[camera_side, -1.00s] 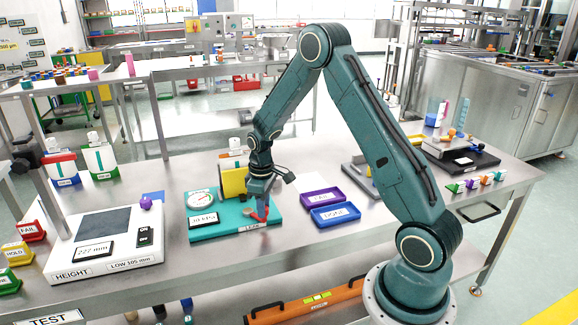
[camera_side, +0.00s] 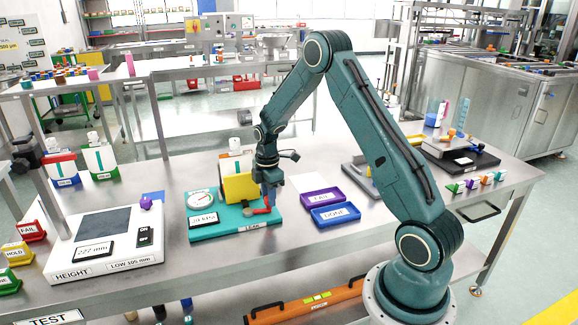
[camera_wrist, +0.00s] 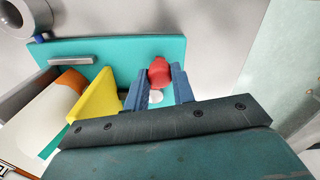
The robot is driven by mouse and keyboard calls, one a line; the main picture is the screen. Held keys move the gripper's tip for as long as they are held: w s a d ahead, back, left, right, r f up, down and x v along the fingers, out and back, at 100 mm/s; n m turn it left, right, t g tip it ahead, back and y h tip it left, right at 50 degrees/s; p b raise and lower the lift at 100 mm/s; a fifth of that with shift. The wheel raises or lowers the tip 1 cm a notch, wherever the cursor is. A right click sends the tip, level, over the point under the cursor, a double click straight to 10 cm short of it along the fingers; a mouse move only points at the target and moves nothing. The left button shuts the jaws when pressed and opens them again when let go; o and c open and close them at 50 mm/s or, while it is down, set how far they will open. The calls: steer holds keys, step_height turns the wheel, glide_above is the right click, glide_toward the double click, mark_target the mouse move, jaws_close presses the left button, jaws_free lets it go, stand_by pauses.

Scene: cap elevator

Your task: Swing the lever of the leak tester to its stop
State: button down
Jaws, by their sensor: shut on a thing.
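The leak tester is a teal base (camera_side: 205,233) with a round gauge (camera_side: 201,201), a small display and a yellow block (camera_side: 240,187). Its red lever (camera_side: 261,210) is at the right part of the base, by the front of the yellow block. My gripper (camera_side: 268,204) is down at the lever's outer end. In the wrist view, the blue fingers of my gripper (camera_wrist: 158,80) stand on both sides of the red lever knob (camera_wrist: 160,70) and are shut on it. The fingers hide part of the lever.
A purple tray (camera_side: 318,197) and a blue tray (camera_side: 336,215) stand just right of the tester. A white height gauge (camera_side: 105,262) with a purple ball stands at left. A white and orange bottle (camera_wrist: 55,105) is close beside the yellow block. Bare table lies in front.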

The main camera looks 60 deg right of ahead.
steer(key=shift+w+d+n, duration=0.4)
steer(key=shift+d+n, duration=0.1)
steer(key=shift+n, duration=0.6)
steer(key=c, duration=1.2)
jaws_free()
steer(key=shift+o, duration=0.2)
steer(key=shift+r, duration=0.1)
step_height(320, 180, up, 14)
